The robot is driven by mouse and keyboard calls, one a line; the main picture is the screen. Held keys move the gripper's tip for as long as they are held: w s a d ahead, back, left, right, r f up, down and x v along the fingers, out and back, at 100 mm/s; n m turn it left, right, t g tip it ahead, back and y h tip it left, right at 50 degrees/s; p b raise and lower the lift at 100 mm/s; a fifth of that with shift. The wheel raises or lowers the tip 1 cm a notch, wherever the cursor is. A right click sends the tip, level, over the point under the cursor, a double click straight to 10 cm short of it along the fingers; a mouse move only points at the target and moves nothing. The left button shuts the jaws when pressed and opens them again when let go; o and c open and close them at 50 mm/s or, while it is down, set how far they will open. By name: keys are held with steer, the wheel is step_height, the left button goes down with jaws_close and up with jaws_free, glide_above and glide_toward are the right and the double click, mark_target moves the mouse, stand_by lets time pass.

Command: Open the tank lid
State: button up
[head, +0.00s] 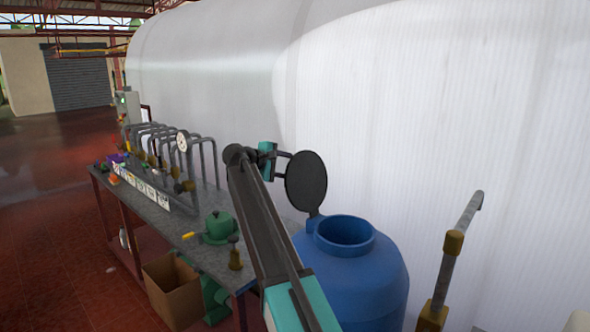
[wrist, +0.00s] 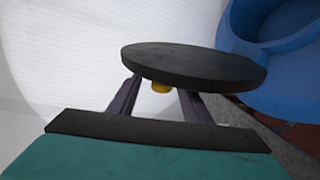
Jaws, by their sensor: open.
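The blue tank (head: 362,285) stands at lower centre-right in the head view, its round mouth uncovered. Its black round lid (head: 308,182) stands upright, joined to the rim at the mouth's left side. The tank also shows at upper right in the wrist view (wrist: 288,85). In the wrist view the lid (wrist: 195,62) lies across the fingertips, with a small yellow knob (wrist: 161,87) on its near face. My gripper (head: 284,165) is left of the lid, fingers towards it. The fingers (wrist: 158,95) are apart on either side of the knob; whether they touch the lid is unclear.
A workbench (head: 150,195) with pipes, a gauge (head: 183,141) and a green valve (head: 218,226) stands to the left. A cardboard box (head: 173,288) is under it. A large white wall-like surface (head: 430,110) rises behind the tank. A grey pipe (head: 458,232) stands right of the tank.

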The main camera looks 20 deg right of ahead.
steer(key=b+v, duration=0.4)
steer(key=v, duration=0.8)
steer(key=shift+a+r, duration=0.15)
